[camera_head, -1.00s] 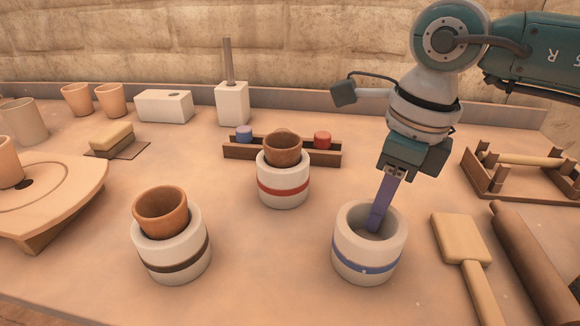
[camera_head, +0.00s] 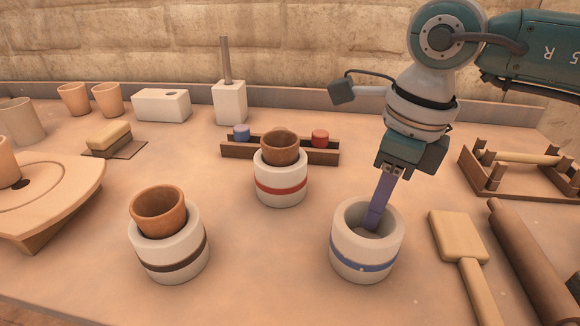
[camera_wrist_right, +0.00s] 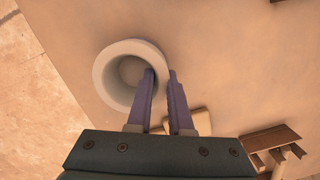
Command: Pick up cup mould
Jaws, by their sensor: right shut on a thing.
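A pale cup mould with a blue band (camera_head: 352,264) stands upright at the front right of the table, with nothing seen inside it. My right gripper (camera_head: 377,218) reaches down to it and is shut on its wall. In the right wrist view, one purple finger of the gripper (camera_wrist_right: 160,76) is inside the mould's rim and the other is outside. The same mould (camera_wrist_right: 107,82) shows there from above. A red-banded mould (camera_head: 281,188) holds a brown cup (camera_head: 280,146). A brown-banded mould (camera_head: 170,260) holds a terracotta cup (camera_head: 160,211). My left gripper is not in view.
A wooden mallet (camera_head: 459,240) and a rolling pin (camera_head: 528,262) lie close right of the blue-banded mould. A wooden rack with red and blue pieces (camera_head: 282,155) is behind. A round wooden board (camera_head: 60,185) is at left. The table between the moulds is clear.

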